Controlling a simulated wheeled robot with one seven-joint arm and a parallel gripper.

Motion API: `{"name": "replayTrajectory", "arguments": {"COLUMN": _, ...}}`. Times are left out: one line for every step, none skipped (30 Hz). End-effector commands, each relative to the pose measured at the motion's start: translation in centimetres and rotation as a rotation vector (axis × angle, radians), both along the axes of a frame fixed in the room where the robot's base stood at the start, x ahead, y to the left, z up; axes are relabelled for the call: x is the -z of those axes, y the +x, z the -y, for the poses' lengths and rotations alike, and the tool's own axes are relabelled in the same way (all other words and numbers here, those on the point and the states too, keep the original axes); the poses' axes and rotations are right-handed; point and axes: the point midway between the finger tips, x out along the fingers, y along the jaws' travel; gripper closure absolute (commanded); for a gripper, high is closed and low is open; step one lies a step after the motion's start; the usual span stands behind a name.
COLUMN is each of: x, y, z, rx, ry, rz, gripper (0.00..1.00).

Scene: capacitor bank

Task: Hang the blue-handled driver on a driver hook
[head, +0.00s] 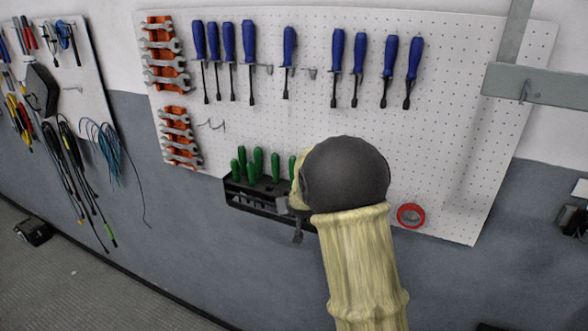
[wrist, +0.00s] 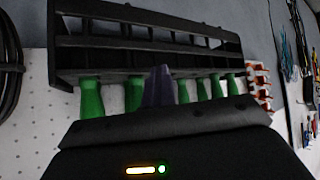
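Several blue-handled drivers (head: 360,55) hang upright in a row on the white pegboard in the head view. Bare hooks show beside the single middle driver, one at its left (head: 266,69) and one at its right (head: 312,74). In the wrist view, a dark bluish handle-like shape (wrist: 159,86) stands among green handles at the black rack; it looks like a driver handle, but shade hides its colour. My gripper (head: 295,212) is at the rack's right end in the head view, mostly behind my arm. Its fingers are not clear in either view.
The black rack (head: 237,198) with green-handled drivers (head: 257,163) is fixed low on the pegboard (head: 450,130). Orange wrench holders (head: 166,53) are at the left, a red tape roll (head: 411,215) at the lower right. A grey bracket (head: 540,85) juts at the upper right.

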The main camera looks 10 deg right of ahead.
Motion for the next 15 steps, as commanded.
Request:
{"name": "replayTrajectory", "arguments": {"x": 2.7, "y": -0.7, "z": 0.0, "rx": -0.004, "ry": -0.002, "rz": -0.012, "gripper": 1.0}}
{"name": "replayTrajectory", "arguments": {"x": 4.1, "y": -1.0, "z": 0.1, "rx": -0.006, "ry": -0.003, "rz": -0.014, "gripper": 1.0}}
{"name": "replayTrajectory", "arguments": {"x": 5.9, "y": -1.6, "z": 0.1, "rx": -0.01, "ry": -0.003, "rz": -0.014, "gripper": 1.0}}
{"name": "replayTrajectory", "arguments": {"x": 7.2, "y": -2.1, "z": 0.2, "rx": -0.013, "ry": -0.004, "rz": -0.015, "gripper": 1.0}}
{"name": "replayTrajectory", "arguments": {"x": 8.5, "y": -2.6, "z": 0.3, "rx": -0.016, "ry": -0.004, "rz": -0.015, "gripper": 1.0}}
{"name": "replayTrajectory", "arguments": {"x": 10.2, "y": -3.4, "z": 0.3, "rx": -0.019, "ry": -0.003, "rz": -0.016, "gripper": 1.0}}
{"name": "replayTrajectory", "arguments": {"x": 11.4, "y": -4.0, "z": 0.4, "rx": -0.022, "ry": -0.003, "rz": -0.015, "gripper": 1.0}}
{"name": "replayTrajectory", "arguments": {"x": 12.5, "y": -4.7, "z": 0.3, "rx": -0.025, "ry": -0.004, "rz": -0.015, "gripper": 1.0}}
{"name": "replayTrajectory", "arguments": {"x": 14.0, "y": -5.6, "z": 0.4, "rx": -0.03, "ry": -0.004, "rz": -0.015, "gripper": 1.0}}
{"name": "replayTrajectory", "arguments": {"x": 15.0, "y": -6.2, "z": 0.4, "rx": -0.032, "ry": -0.004, "rz": -0.015, "gripper": 1.0}}
{"name": "replayTrajectory", "arguments": {"x": 15.9, "y": -6.9, "z": 0.4, "rx": -0.035, "ry": -0.003, "rz": -0.013, "gripper": 1.0}}
{"name": "replayTrajectory", "arguments": {"x": 17.0, "y": -7.8, "z": 0.4, "rx": -0.039, "ry": -0.004, "rz": -0.013, "gripper": 1.0}}
{"name": "replayTrajectory", "arguments": {"x": 17.6, "y": -8.3, "z": 0.3, "rx": -0.041, "ry": -0.003, "rz": -0.011, "gripper": 1.0}}
{"name": "replayTrajectory", "arguments": {"x": 18.2, "y": -8.9, "z": 0.4, "rx": -0.043, "ry": -0.003, "rz": -0.01, "gripper": 1.0}}
{"name": "replayTrajectory", "arguments": {"x": 18.9, "y": -9.6, "z": 0.4, "rx": -0.043, "ry": -0.003, "rz": -0.008, "gripper": 1.0}}
